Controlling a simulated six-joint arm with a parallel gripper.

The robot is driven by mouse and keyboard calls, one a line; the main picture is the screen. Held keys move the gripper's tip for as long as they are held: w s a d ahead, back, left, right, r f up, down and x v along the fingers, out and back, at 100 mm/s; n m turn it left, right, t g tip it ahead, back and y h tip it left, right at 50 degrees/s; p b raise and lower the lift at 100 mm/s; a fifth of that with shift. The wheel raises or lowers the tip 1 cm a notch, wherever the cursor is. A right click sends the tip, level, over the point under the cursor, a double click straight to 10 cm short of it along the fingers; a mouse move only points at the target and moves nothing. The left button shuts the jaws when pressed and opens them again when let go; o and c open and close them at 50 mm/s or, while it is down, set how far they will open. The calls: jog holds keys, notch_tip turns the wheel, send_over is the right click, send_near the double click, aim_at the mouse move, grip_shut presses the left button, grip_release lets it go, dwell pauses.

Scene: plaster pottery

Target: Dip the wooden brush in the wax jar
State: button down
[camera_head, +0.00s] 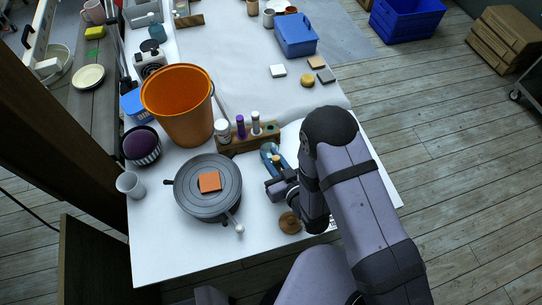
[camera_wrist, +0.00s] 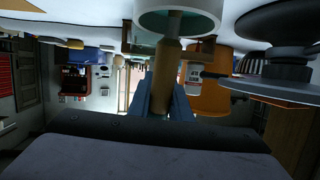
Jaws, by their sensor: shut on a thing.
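My gripper (camera_head: 278,168) is low over the right part of the white table. In the wrist view, which looks upside down, its two blue fingers (camera_wrist: 165,92) are shut on the wooden brush (camera_wrist: 168,62) by its tan handle. The brush reaches toward a white jar (camera_wrist: 207,18) with a teal inside, and its far end overlaps the jar's opening. I cannot tell whether the tip is inside or touches the wax. In the head view a small tan part of the brush (camera_head: 276,160) shows between the fingers; the jar there is largely hidden or hard to tell apart.
A wooden rack (camera_head: 237,146) with several bottles stands just behind my gripper. A banding wheel (camera_head: 208,203) with an orange-brown tile is to the left, with an orange bucket (camera_head: 178,105) behind it. A round brown wooden piece (camera_head: 290,222) lies in front. The table's front left is clear.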

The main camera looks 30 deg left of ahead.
notch_tip(320, 180, up, 8)
jog(key=p, duration=0.5)
jog(key=shift+f+p, duration=0.15)
jog(key=shift+p, duration=0.25)
jog(key=shift+w+d, duration=0.1)
